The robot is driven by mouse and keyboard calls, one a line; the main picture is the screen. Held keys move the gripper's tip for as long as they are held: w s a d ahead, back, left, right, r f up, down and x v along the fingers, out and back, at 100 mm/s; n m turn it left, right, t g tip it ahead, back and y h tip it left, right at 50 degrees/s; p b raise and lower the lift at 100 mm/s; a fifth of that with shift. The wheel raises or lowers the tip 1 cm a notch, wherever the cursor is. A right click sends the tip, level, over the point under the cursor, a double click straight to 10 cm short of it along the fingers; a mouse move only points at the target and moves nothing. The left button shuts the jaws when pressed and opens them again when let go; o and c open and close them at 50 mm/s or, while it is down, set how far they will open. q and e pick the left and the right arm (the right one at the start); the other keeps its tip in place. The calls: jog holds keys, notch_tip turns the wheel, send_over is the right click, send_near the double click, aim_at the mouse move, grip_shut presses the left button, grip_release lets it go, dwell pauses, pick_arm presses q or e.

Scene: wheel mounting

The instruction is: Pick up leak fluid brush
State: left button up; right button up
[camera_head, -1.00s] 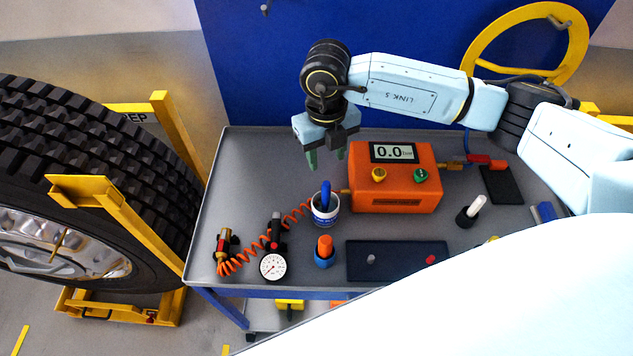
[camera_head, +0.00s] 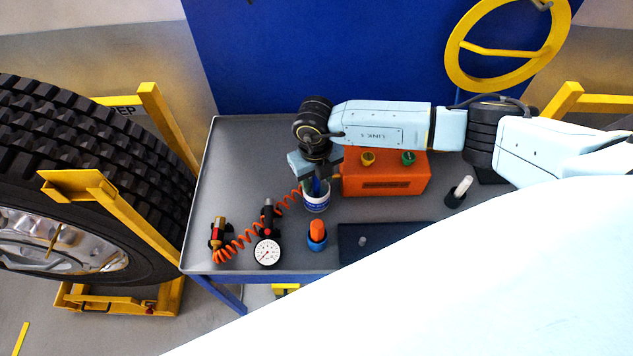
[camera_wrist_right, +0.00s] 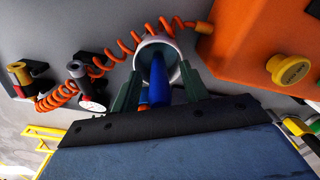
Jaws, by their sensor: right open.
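The leak fluid brush shows as a blue handle (camera_wrist_right: 158,82) standing in a white pot (camera_head: 317,202) on the grey cart top. The pot's white rim also shows in the right wrist view (camera_wrist_right: 146,47). My right gripper (camera_head: 316,184) is at the pot, coming from above and behind it. In the right wrist view its two green fingers (camera_wrist_right: 158,92) are apart, one on each side of the blue handle. I cannot tell whether either finger touches it. The brush's lower end is hidden in the pot. My left gripper is not in view.
An orange inflator box (camera_head: 385,178) stands right beside the pot. A dark mat (camera_head: 370,245) is at the front. The cart's back left is clear.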

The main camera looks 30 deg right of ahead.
grip_shut()
dwell(0.3)
notch_tip(320, 180, up, 10)
jog(key=shift+b, duration=0.3)
jog(key=c, duration=0.6)
grip_release()
grip_shut()
